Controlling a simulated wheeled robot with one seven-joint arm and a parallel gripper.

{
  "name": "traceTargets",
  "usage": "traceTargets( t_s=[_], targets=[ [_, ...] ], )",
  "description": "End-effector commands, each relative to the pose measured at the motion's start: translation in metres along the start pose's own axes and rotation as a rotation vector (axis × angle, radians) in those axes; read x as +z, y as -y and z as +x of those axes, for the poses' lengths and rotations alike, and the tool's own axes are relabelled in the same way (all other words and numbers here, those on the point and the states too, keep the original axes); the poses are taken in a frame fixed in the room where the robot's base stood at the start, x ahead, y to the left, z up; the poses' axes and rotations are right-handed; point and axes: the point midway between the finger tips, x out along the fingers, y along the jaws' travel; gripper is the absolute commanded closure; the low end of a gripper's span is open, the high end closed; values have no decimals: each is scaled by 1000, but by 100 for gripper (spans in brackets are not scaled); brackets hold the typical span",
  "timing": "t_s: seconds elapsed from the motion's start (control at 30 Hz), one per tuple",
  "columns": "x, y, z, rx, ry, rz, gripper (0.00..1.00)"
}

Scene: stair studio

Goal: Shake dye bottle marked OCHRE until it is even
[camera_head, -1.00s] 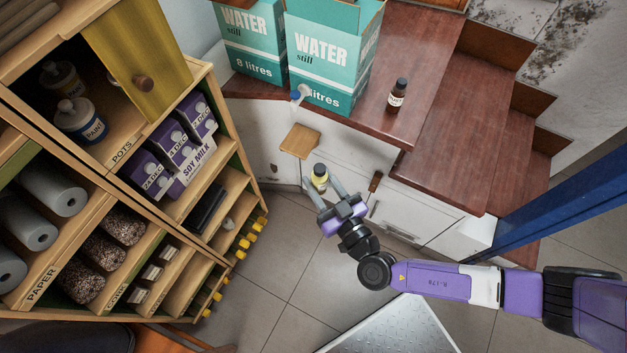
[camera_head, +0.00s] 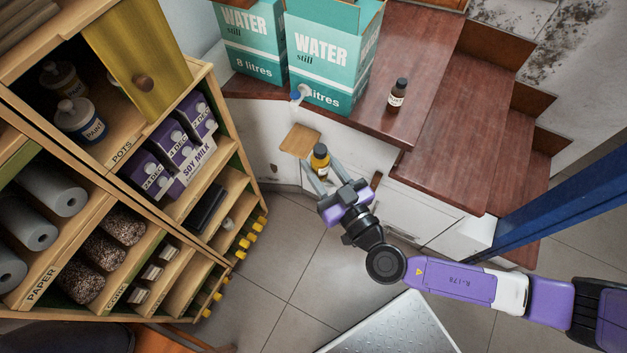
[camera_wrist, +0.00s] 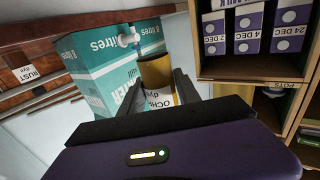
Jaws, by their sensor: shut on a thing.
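The dye bottle marked OCHRE (camera_head: 320,158) has a dark cap and a yellow-ochre body, and it is between the fingers of my gripper (camera_head: 318,174). In the wrist view the bottle (camera_wrist: 157,80) shows part of a label reading "OCH", and my gripper (camera_wrist: 160,100) is shut on it. The bottle is held in the air in front of the white cabinet fronts, near a small wooden board. I cannot tell from these frames how even the dye inside is.
Teal water boxes (camera_head: 330,50) with a tap stand on the brown stair top. A second dark bottle (camera_head: 397,94) stands there too; the wrist view shows a "RUST" label (camera_wrist: 25,74). A small wooden board (camera_head: 300,140) juts out near my gripper. A wooden shelf unit (camera_head: 215,155) stands left.

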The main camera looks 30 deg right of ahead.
Motion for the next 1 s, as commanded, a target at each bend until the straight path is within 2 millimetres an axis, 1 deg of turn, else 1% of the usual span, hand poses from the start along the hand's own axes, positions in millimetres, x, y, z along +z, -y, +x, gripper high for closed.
traceTargets(
  t_s=[0.03, 0.1, 0.3, 0.37, 0.43, 0.47, 0.67, 0.87, 1.0],
  targets=[
    [13, 2, 0, -3, 2, -4, 100],
    [30, 1, 0, -2, 2, -4, 100],
    [75, 1, 0, -1, 1, -3, 100],
    [85, 1, 0, 0, 0, -1, 100],
    [85, 0, 0, 1, -3, 1, 100],
    [80, -1, 0, 3, -4, 4, 100],
    [35, -2, 0, 4, -5, 6, 100],
    [-14, -2, 0, 4, -5, 6, 100],
    [-50, -2, 0, 5, -5, 6, 100]
  ],
)
